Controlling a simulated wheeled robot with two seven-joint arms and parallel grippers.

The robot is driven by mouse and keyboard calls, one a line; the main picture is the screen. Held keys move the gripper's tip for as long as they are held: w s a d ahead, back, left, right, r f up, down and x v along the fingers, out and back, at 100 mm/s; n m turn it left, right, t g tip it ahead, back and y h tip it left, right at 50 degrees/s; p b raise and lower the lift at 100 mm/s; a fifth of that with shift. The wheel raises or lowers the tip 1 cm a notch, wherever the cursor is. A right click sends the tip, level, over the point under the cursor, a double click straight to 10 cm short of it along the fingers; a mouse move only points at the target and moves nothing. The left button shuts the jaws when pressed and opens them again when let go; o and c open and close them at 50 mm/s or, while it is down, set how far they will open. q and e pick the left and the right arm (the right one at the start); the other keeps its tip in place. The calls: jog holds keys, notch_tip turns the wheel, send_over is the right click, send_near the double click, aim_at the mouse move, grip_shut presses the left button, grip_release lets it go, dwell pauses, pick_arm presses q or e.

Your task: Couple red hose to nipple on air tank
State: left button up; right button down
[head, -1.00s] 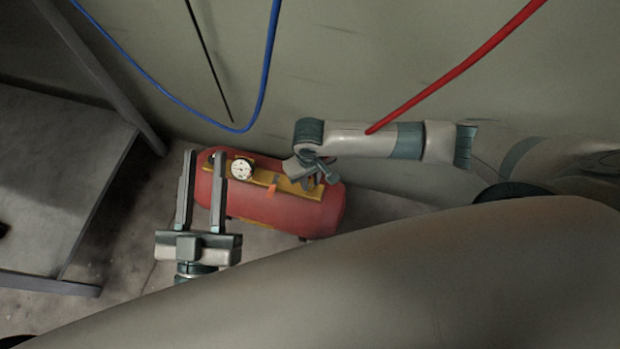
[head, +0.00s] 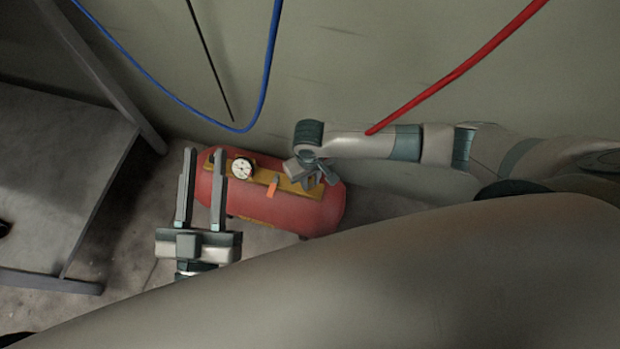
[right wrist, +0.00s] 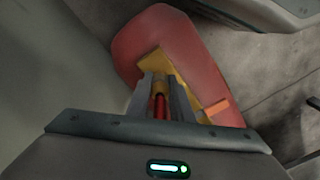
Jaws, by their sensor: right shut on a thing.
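The red air tank (head: 290,212) lies on the floor with a yellow top plate (head: 263,177), a white dial gauge (head: 242,169) and an orange tab (head: 272,187). My right gripper (head: 318,178) is low over the tank's right end. In the right wrist view it (right wrist: 160,84) is shut on the red hose (right wrist: 161,106), whose end points at the yellow plate. I cannot make out the nipple, or whether the hose end touches it. In the head view the red hose (head: 460,72) passes behind my right arm. My left gripper (head: 204,152) is open and empty at the tank's left end.
A blue hose (head: 262,90) and a thin black cable (head: 212,62) hang near the wall above the tank. A grey platform with a metal frame (head: 50,170) stands at the left. The wall (head: 350,60) is close behind the tank.

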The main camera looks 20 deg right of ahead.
jog(key=shift+f, duration=0.25)
jog(key=c, duration=1.5)
grip_release()
jog(key=shift+r, duration=0.15)
notch_tip(320, 180, up, 17)
jog(key=p, duration=0.4)
jog(key=shift+p, duration=0.3)
